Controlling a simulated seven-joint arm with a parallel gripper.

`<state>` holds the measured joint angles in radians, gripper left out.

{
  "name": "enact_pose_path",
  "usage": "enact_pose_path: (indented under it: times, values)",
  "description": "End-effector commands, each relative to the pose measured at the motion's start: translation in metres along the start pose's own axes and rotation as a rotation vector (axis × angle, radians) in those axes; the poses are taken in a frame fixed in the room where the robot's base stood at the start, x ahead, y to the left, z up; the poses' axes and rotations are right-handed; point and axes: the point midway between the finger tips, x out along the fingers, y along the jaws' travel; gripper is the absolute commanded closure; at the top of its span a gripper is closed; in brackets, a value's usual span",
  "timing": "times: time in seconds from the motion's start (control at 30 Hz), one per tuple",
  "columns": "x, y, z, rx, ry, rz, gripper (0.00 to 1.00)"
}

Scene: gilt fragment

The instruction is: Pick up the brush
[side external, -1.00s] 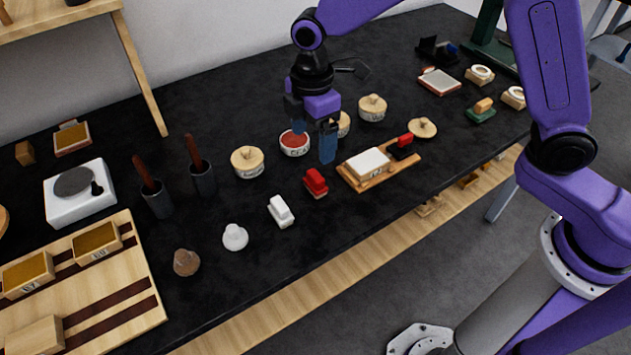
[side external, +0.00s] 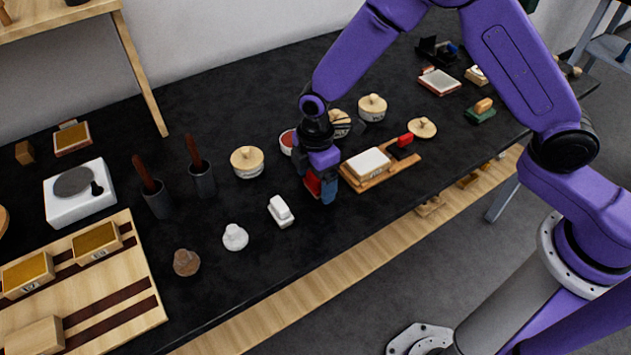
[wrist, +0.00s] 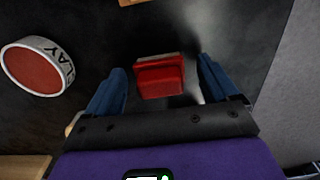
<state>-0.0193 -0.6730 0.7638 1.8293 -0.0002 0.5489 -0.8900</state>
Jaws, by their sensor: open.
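A red, block-shaped brush (side external: 312,183) with a paler lower edge sits on the black table. My gripper (side external: 322,190) is directly over it and partly hides it in the side view. In the wrist view, the brush (wrist: 160,80) lies between the two blue fingers of my gripper (wrist: 161,68). The fingers are open, with a gap on each side of the brush. I cannot tell whether a finger touches it.
A white block-shaped piece (side external: 281,211) stands to the left. A wooden board with a pale block (side external: 367,163) is close on the right. A clay-labelled red pot (wrist: 35,68) is nearby. The table front (side external: 300,245) is clear.

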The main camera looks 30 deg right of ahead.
Motion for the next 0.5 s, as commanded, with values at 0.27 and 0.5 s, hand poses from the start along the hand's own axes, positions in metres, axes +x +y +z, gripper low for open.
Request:
enact_pose_path:
  times: [0.27,0.5]
  values:
    - [0.0014,0.0002,-0.0001,0.0,0.001,0.001,0.23]
    - [0.0013,0.0003,-0.0001,0.0,0.001,0.001,0.73]
